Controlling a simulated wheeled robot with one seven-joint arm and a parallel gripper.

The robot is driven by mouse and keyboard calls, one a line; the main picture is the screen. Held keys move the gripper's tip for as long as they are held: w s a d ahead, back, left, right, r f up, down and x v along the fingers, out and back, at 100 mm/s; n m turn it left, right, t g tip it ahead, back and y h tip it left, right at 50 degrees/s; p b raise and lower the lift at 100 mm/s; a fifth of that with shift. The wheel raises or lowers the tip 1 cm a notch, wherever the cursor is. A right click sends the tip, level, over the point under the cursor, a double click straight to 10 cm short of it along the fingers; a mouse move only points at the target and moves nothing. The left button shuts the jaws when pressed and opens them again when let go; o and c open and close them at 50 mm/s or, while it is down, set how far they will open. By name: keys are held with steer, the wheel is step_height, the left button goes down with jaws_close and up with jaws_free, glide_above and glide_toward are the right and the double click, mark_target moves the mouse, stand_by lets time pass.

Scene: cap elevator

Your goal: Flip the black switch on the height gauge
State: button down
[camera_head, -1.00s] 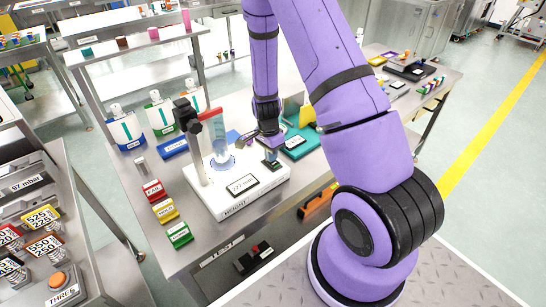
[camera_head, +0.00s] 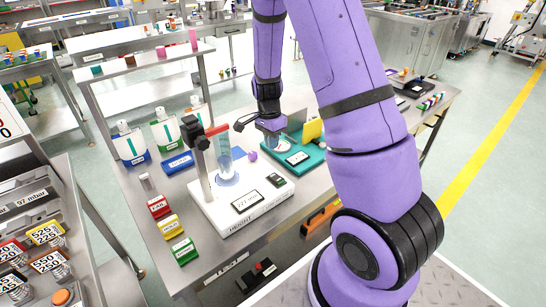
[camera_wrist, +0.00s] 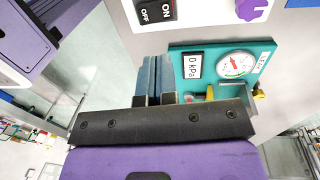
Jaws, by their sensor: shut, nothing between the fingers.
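The height gauge (camera_head: 240,203) is a white base with an upright post and a display, on the steel table in the head view. Its black switch (camera_head: 277,180) sits at the base's right end and shows uncovered. In the wrist view the black switch (camera_wrist: 156,12), marked ON and OFF, is at the top edge, partly cut off. Which side is pressed I cannot tell. My gripper (camera_head: 271,136) is above and behind the switch, clear of it, near the teal gauge. In the wrist view my gripper's blue-grey fingers (camera_wrist: 155,78) are together with nothing between them.
The teal pressure gauge (camera_head: 298,158) stands right behind the height gauge. A purple knob (camera_head: 252,156) shows at the back of the base. Red, yellow and green blocks (camera_head: 171,225) line the left. Bottles (camera_head: 131,142) stand behind left.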

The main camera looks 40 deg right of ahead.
mark_target(279, 179)
steer(key=shift+w+r, duration=0.15)
steer(key=shift+r, duration=0.6)
steer(key=shift+w+r, duration=0.15)
steer(key=shift+r, duration=0.55)
steer(key=shift+s, duration=0.1)
steer(key=shift+s+g, duration=0.3)
steer(key=shift+s, duration=0.4)
steer(key=f, duration=0.4)
steer(key=s+f, duration=0.1)
steer(key=f, duration=0.4)
steer(key=s+f, duration=0.1)
steer(key=f, duration=0.4)
steer(key=shift+s, duration=0.2)
